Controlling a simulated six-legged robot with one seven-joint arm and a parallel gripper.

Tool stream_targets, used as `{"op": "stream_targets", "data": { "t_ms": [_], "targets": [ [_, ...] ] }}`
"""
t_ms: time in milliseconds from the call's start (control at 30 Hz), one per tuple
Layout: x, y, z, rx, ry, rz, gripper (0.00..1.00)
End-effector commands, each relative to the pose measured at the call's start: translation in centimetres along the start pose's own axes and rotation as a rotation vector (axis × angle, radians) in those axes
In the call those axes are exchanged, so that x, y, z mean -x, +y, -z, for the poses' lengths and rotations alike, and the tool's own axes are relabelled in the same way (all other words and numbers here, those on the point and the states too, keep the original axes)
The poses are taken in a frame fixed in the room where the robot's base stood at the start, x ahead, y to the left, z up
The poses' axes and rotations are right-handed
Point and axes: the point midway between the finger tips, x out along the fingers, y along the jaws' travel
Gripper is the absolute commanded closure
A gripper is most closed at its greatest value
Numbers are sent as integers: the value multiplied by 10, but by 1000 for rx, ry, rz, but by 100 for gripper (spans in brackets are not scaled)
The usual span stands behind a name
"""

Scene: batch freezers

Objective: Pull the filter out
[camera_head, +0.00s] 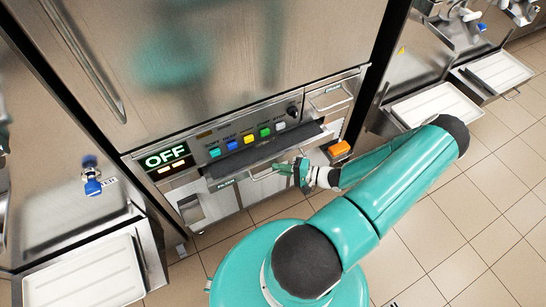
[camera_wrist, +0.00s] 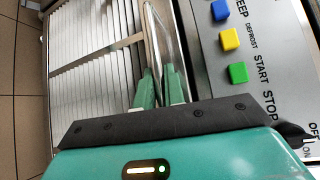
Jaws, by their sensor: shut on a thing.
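The filter (camera_head: 226,183) is a wide, shallow metal unit with a label on its front, below the control panel of the middle machine. Its dark top (camera_head: 265,151) shows in front of the panel, so it stands out somewhat from the machine. My gripper (camera_head: 291,168) is at the filter's front, right of its middle, shut on its handle (camera_head: 262,174). In the wrist view, my green fingertips (camera_wrist: 160,74) close on the thin metal handle (camera_wrist: 152,32). The fingers hide part of the handle, and the filter's back is hidden.
The control panel (camera_head: 245,140) with coloured buttons and an OFF display is just above the filter. An orange block (camera_head: 339,149) sits to the right. Pale slats (camera_wrist: 95,85) lie left of my fingers in the wrist view. Open tiled floor (camera_head: 440,230) is at right.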

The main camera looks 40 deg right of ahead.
Motion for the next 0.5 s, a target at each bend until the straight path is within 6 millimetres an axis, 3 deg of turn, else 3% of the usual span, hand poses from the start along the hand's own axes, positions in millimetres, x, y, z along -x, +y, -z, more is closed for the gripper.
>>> {"op": "stream_targets", "data": {
  "t_ms": [200, 500],
  "targets": [
    [48, 14, -47, -4, 5, -1, 100],
    [96, 28, -95, -1, 3, 0, 100]
  ]
}}
